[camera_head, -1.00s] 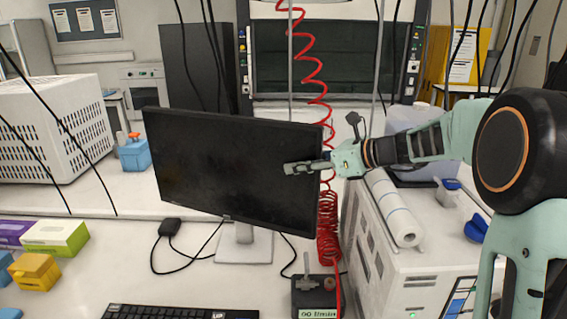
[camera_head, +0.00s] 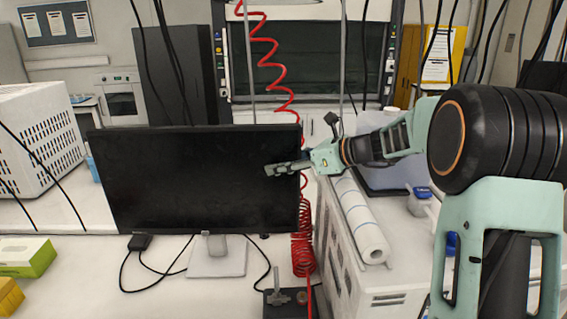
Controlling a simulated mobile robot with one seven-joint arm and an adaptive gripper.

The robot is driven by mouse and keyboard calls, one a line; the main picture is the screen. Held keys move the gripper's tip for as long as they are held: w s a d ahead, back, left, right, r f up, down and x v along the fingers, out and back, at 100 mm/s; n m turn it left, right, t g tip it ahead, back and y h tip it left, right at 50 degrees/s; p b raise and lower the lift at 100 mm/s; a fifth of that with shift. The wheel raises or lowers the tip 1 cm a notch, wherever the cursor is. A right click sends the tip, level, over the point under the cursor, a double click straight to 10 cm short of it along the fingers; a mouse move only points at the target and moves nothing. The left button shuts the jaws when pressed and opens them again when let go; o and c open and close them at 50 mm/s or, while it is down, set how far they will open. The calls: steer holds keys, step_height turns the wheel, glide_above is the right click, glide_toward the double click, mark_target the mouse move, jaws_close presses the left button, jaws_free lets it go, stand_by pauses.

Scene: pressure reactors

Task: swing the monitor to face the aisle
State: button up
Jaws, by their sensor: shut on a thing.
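The monitor (camera_head: 190,180) is a black flat screen on a pale stand (camera_head: 217,258) at the centre left of the bench. Its dark screen side shows almost square to the camera. My gripper (camera_head: 284,168) reaches in from the right and is shut on the monitor's right edge. One finger lies across the front of the screen; the other finger is hidden behind the monitor.
A coiled red hose (camera_head: 303,245) hangs close beside the monitor's right edge. A white box-like instrument (camera_head: 385,292) with a paper roll (camera_head: 362,225) stands to the right. A white perforated housing (camera_head: 35,140) stands at the left. Black cables (camera_head: 150,275) lie below the monitor.

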steer(key=shift+w+a+r, duration=0.15)
steer(key=shift+a+r, duration=0.25)
steer(key=shift+r, duration=0.05)
steer(key=o, duration=1)
steer(key=shift+a, duration=0.1)
steer(key=shift+w+a+f, duration=0.1)
steer(key=shift+w+f, duration=0.05)
steer(key=shift+c, duration=0.2)
steer(key=v, duration=1.2)
steer(key=shift+d+f, duration=0.2)
steer(key=shift+d, duration=0.1)
